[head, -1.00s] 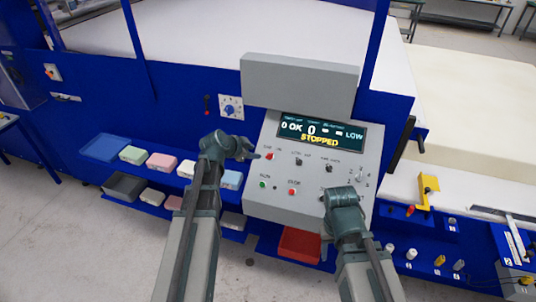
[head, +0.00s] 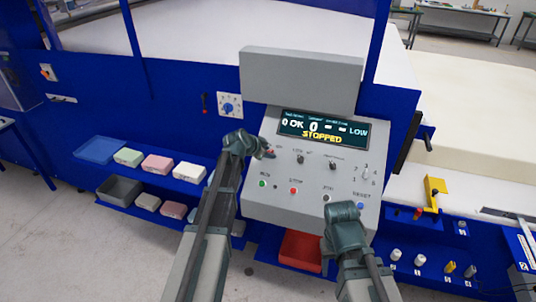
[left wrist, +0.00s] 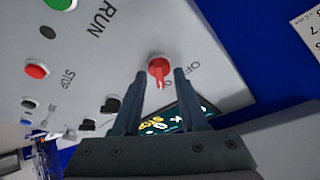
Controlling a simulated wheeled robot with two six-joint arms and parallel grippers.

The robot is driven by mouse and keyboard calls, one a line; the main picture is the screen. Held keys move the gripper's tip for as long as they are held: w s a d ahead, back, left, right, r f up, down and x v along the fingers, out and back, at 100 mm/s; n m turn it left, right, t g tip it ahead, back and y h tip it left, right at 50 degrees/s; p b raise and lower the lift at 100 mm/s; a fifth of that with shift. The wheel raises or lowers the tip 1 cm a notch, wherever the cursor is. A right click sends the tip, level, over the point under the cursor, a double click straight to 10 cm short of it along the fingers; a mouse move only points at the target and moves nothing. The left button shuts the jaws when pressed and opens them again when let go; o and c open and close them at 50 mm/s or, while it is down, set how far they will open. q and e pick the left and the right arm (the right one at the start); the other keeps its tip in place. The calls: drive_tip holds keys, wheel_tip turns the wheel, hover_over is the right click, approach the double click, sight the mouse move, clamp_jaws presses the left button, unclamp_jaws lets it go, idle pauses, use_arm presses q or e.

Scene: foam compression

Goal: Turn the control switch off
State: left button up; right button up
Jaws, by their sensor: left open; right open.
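The control switch is a red knob (left wrist: 159,70) with OFF lettering beside it in the left wrist view. In the head view a bit of the red knob (head: 271,154) shows at the upper left of the grey control panel (head: 262,208). My left gripper (head: 267,152) is at the knob. In the left wrist view its open fingers (left wrist: 159,73) stand on either side of the knob; I cannot tell whether they touch it. My right gripper (head: 342,212) is in front of the panel's lower right, its fingertips hard to make out.
The panel's display (head: 321,129) reads STOPPED. A green RUN button (head: 263,183) and a red STOP button (head: 293,190) sit below the switch row. Foam blocks (head: 158,164) lie on shelves at left. A red bin (head: 300,250) is below the panel.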

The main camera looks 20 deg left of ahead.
use_arm(q)
drive_tip(key=shift+c, duration=0.2)
clamp_jaws()
drive_tip(key=shift+n, duration=0.4)
drive_tip(key=shift+s+d+n+t+y+b, duration=0.1)
drive_tip(key=shift+n+t+y+b, duration=0.3)
drive_tip(key=shift+n, duration=0.7)
drive_tip(key=n+y, duration=0.1)
drive_tip(key=n, duration=0.4)
drive_tip(key=shift+d+y, duration=0.1)
drive_tip(key=shift+y, duration=0.3)
drive_tip(key=n, duration=0.2)
drive_tip(key=n+y, duration=0.1)
drive_tip(key=n, duration=0.1)
drive_tip(key=shift+n+y, duration=0.3)
drive_tip(key=shift+n, duration=0.1)
drive_tip(key=shift+n+g+y+p, duration=0.35)
drive_tip(key=shift+n+y, duration=0.35)
drive_tip(key=shift+n, duration=1.8)
